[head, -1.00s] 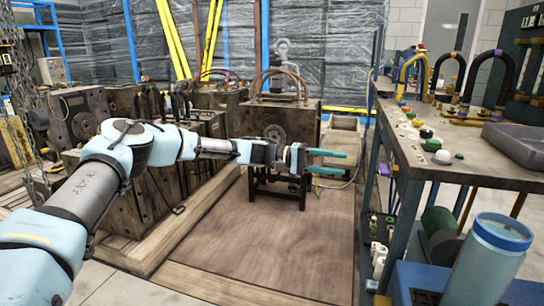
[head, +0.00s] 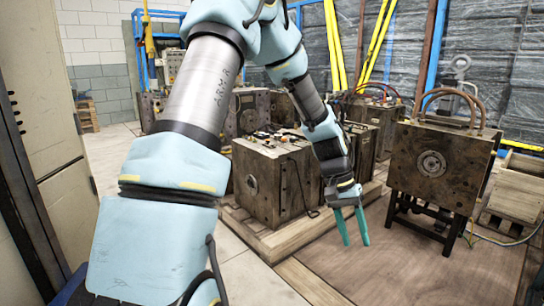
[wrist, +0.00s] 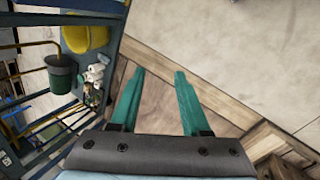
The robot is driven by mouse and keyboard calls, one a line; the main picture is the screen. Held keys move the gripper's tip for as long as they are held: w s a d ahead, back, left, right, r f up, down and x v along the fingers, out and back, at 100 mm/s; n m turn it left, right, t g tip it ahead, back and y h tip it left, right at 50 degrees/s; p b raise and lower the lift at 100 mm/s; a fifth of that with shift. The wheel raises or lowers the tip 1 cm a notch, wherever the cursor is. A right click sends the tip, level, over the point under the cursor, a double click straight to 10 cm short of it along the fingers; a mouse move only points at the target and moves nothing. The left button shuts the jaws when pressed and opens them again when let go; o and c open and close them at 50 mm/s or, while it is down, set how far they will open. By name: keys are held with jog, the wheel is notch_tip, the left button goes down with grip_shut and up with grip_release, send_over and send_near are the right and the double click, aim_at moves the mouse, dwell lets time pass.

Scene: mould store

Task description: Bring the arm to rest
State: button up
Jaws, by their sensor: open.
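My gripper (head: 352,226) hangs at the end of my arm, pointing down, in the middle of the head view. Its two teal fingers are apart with nothing between them. In the wrist view the open fingers (wrist: 158,100) are over the wooden floor boards and the pale concrete floor. My arm rises on the left of the head view, bends at the top and comes down in front of the mould blocks.
A dark steel mould block (head: 272,180) stands on a wooden pallet behind my gripper. Another mould (head: 436,165) with hoses sits on a black stand at right. A shelf rack with a dark green bucket (wrist: 62,75) is at left in the wrist view. Bare floor (head: 255,275) lies in front.

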jog(key=s+a+r+n+t+y, duration=0.1)
jog(key=a+r+n+t+y, duration=0.15)
jog(key=a, duration=1.15)
jog(key=s+a+r+n+t+y, duration=0.1)
jog(key=a+r+n+t, duration=0.15)
jog(key=a, duration=1.25)
notch_tip(320, 180, up, 20)
jog(key=p, duration=1.9)
jog(key=shift+s+a+r+n, duration=0.15)
jog(key=shift+s+n, duration=0.15)
jog(key=shift+n, duration=0.1)
jog(key=shift+h, duration=0.25)
